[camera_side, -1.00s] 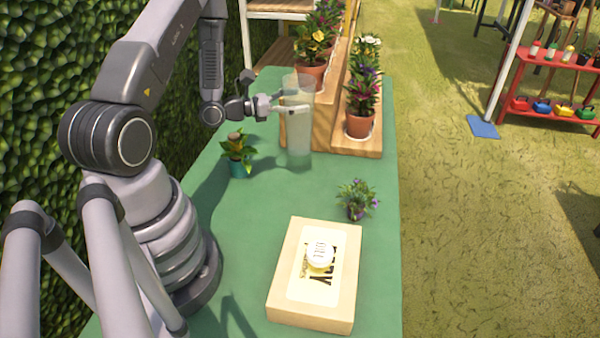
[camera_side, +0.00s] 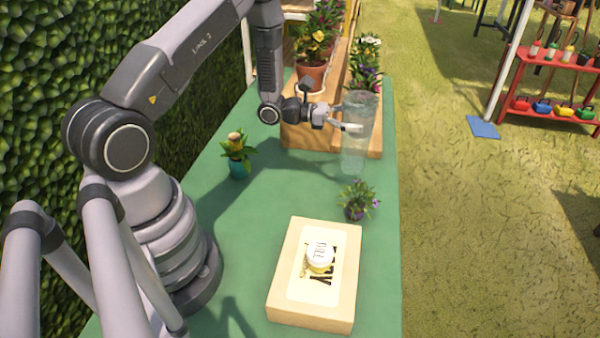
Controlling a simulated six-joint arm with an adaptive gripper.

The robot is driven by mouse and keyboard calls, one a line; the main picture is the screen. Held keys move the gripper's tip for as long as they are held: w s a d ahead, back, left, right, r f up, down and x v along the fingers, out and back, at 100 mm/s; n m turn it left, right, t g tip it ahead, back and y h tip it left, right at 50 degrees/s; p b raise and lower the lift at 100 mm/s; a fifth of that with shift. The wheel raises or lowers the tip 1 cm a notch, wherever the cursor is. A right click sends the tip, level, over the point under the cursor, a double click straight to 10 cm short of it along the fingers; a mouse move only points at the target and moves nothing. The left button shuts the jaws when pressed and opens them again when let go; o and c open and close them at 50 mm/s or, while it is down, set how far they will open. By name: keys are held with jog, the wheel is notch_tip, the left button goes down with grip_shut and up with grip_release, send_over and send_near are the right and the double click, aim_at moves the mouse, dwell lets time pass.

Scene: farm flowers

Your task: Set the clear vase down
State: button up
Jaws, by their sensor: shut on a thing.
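The clear vase (camera_side: 355,148) is a tall, see-through cylinder, upright at the right side of the green table (camera_side: 215,200). My gripper (camera_side: 350,127) is shut on the vase near its upper part, reaching in from the left. The vase's base is just behind the small purple-flowered plant in the picture. I cannot tell whether the base touches the table.
A purple-flowered plant (camera_side: 357,200) stands close in front of the vase. A pale wooden box (camera_side: 290,290) with a small labelled jar (camera_side: 320,256) lies nearer. A teal-potted plant (camera_side: 238,155) is at left. Wooden steps (camera_side: 300,135) with potted flowers stand behind.

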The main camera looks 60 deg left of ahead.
aim_at(364, 139)
jog(key=w+f, duration=0.3)
jog(key=shift+f, duration=1.9)
jog(key=o, duration=1.1)
